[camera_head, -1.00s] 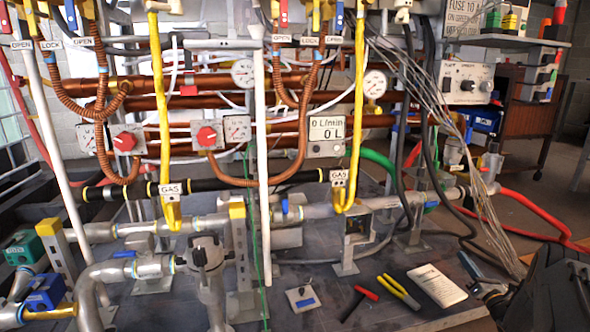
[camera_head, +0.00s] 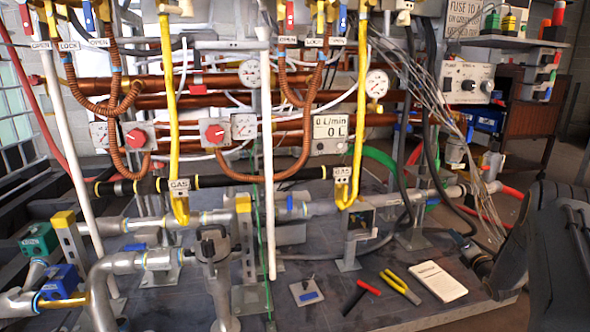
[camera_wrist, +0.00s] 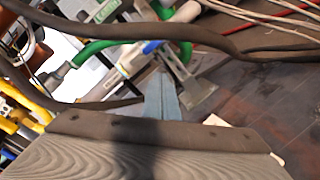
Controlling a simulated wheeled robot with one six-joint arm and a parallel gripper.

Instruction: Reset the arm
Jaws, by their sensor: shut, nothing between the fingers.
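My arm shows as a dark shape at the right edge of the head view, over the right end of the workbench. My gripper (camera_wrist: 162,78) shows in the wrist view as narrow blue-grey fingers, closed together with nothing held. Its wide grey-brown body fills the bottom of that view. The fingers point towards pipes, a green hose (camera_wrist: 95,48) and a dark cable (camera_wrist: 150,30) that crosses in front. Whether they touch anything I cannot tell. In the head view the fingertips are hard to make out.
Copper pipes (camera_head: 210,83), yellow gas lines and red-knobbed heater controls (camera_head: 214,133) fill the middle. Loose wires (camera_head: 425,80) hang near my arm.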

